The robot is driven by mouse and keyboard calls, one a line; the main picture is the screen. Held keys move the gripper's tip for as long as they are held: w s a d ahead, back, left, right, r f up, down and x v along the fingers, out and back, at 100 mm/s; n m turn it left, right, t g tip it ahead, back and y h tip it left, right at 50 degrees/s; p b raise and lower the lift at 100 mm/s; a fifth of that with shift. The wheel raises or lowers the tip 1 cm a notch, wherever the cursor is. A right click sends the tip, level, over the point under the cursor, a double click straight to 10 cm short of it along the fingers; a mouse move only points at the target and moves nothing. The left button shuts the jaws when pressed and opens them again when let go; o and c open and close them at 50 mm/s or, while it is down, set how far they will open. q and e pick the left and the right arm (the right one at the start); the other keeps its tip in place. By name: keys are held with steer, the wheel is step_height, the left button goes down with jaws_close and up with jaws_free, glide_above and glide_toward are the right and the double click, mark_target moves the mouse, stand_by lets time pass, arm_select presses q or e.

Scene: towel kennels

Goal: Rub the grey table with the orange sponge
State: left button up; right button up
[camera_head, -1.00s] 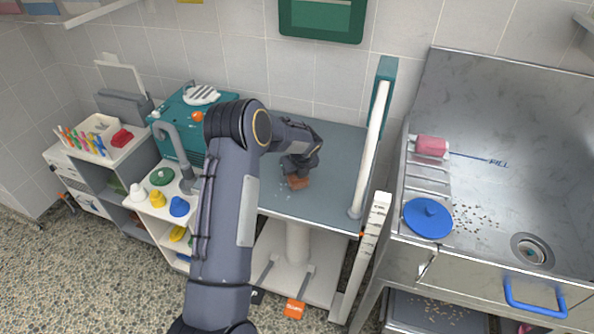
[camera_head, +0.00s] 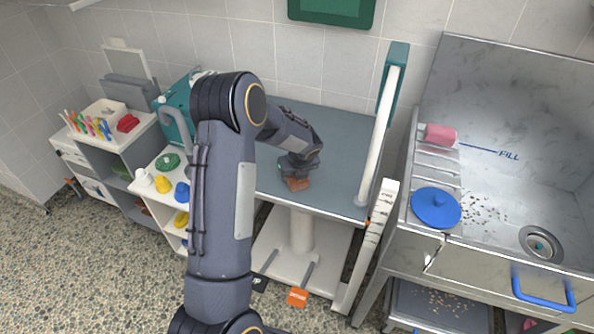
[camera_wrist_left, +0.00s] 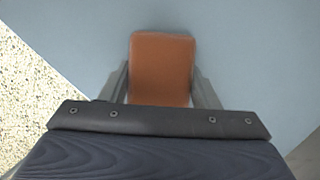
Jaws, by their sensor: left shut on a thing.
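The grey table (camera_head: 343,150) stands against the tiled wall in the middle of the head view. The orange sponge (camera_head: 297,184) is at the table's top near its front edge, under my left gripper (camera_head: 296,174). In the left wrist view the sponge (camera_wrist_left: 161,70) sits between the two fingers, and my left gripper (camera_wrist_left: 162,88) is shut on it. The blue-grey table top (camera_wrist_left: 255,60) fills most of that view. I cannot tell for sure whether the sponge touches the top. My right gripper is not in view.
A white post (camera_head: 377,135) stands at the table's right end. Beyond it is a steel sink (camera_head: 495,170) with a blue lid (camera_head: 436,207) and a pink sponge (camera_head: 440,135). Shelves with bottles and a teal case (camera_head: 176,112) stand left. The table's back right is clear.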

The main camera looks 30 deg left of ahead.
mark_target(291, 181)
arm_select(q)
steer(key=shift+s+d+f+b, duration=0.1)
steer(key=shift+s+d+b, duration=0.15)
steer(key=shift+s, duration=0.7)
steer(key=shift+s+d+b, duration=0.15)
steer(key=shift+s+b, duration=0.05)
steer(key=shift+s, duration=0.7)
step_height(291, 181, up, 6)
steer(key=p, duration=0.5)
steer(key=shift+w+p, duration=0.1)
steer(key=shift+p, duration=0.25)
steer(key=shift+r, duration=0.2)
step_height(291, 181, up, 3)
steer(key=p, duration=0.3)
steer(key=shift+f, duration=0.1)
